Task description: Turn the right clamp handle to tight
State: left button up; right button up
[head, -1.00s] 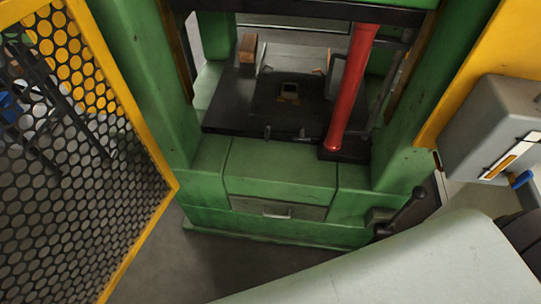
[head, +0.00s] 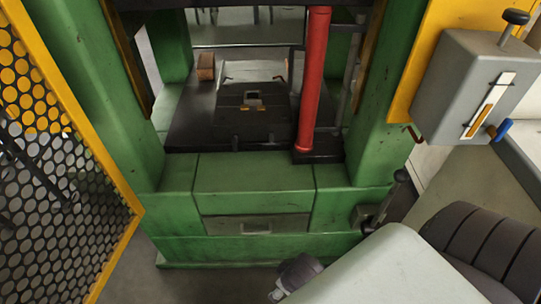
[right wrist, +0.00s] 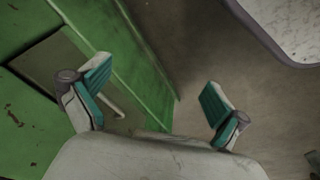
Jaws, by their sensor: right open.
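The green press has a dark bed (head: 187,130) with a black die block (head: 252,115) on it. I cannot clearly make out the right clamp handle on the bed in the head view. My right gripper (right wrist: 157,98) is open and empty in the right wrist view, its teal-padded fingers wide apart. Between and behind them show the green press base (right wrist: 150,70), a grey drawer front and the floor. In the head view the dark end of my right arm shows low in front of the press base, well below the bed. My left gripper is not in view.
A red column (head: 313,85) rises from the bed's right side. A black-knobbed lever (head: 398,185) stands right of the base. A yellow-framed mesh guard (head: 45,170) stands at left.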

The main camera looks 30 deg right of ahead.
notch_tip(320, 180, up, 4)
jog(key=w+d+n+h+b, duration=0.1)
jog(key=w+n+b, duration=0.1)
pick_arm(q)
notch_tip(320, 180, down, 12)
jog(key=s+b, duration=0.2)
pick_arm(e)
jog(key=n+t+h, duration=0.8)
jog(key=n+t, duration=0.4)
jog(key=n, duration=1.3)
send_near(271, 139)
jog(key=x, duration=0.2)
jog(key=b+x, duration=0.1)
jog(key=x, duration=0.1)
jog(key=f+x, duration=0.1)
jog(key=shift+w+d+b, duration=0.25)
jog(key=shift+w+b, duration=0.05)
jog(key=shift+b, duration=0.1)
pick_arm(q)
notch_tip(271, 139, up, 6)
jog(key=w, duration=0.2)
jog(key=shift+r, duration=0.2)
pick_arm(e)
jog(key=shift+w+d, duration=0.4)
jog(key=shift+w, duration=0.2)
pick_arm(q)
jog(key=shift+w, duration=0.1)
pick_arm(e)
jog(key=shift+c, duration=0.3)
jog(key=c, duration=1.1)
